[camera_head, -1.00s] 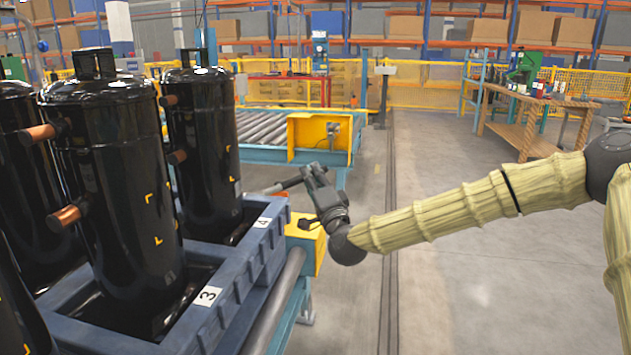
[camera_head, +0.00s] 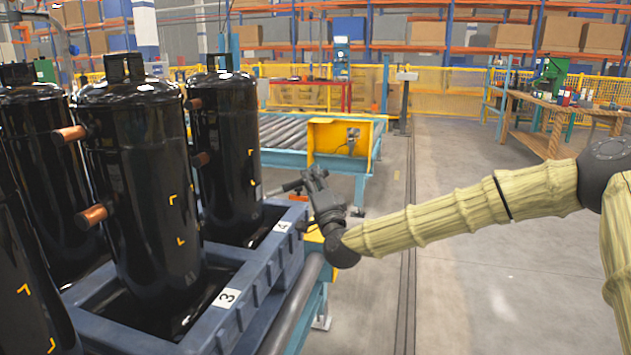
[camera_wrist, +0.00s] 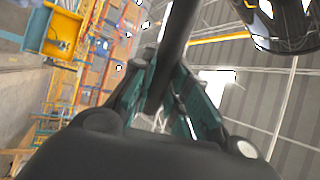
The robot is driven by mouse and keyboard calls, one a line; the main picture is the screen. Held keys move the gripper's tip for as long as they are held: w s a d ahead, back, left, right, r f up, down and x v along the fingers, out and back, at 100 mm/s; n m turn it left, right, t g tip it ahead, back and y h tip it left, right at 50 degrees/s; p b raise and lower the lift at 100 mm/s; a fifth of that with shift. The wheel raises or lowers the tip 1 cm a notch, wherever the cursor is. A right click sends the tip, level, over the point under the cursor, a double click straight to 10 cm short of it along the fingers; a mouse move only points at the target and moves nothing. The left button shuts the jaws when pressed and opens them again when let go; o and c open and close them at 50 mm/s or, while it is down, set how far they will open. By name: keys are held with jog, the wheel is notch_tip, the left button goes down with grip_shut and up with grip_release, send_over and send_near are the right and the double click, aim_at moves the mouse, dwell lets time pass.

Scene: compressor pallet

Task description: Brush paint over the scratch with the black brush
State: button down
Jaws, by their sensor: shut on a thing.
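My gripper (camera_head: 308,180) is beside the number 4 corner of the blue pallet, just right of the rear black compressor (camera_head: 225,150) in the picture. It is shut on the black brush (camera_wrist: 177,45), whose dark handle runs up between the fingers in the wrist view. In the head view the brush (camera_head: 291,186) points left towards the compressor, apart from it as far as I can tell. The front compressor (camera_head: 135,190) carries yellow corner marks. The rear one also shows small yellow marks. I cannot make out a scratch or the bristles.
The blue pallet (camera_head: 262,298) holds several black compressors with copper stubs, on a roller conveyor (camera_head: 298,305). A yellow-ended conveyor (camera_head: 337,140) stands behind. A wooden workbench (camera_head: 540,115) with small cans is at the back right. The floor at right is clear.

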jog(key=shift+w+a, duration=0.3)
jog(key=shift+a, duration=0.55)
dwell(0.7)
jog(key=shift+d, duration=0.1)
jog(key=shift+w+d, duration=0.3)
jog(key=shift+w, duration=0.65)
jog(key=shift+w+d, duration=0.3)
jog(key=shift+w, duration=0.65)
jog(key=shift+s, duration=0.1)
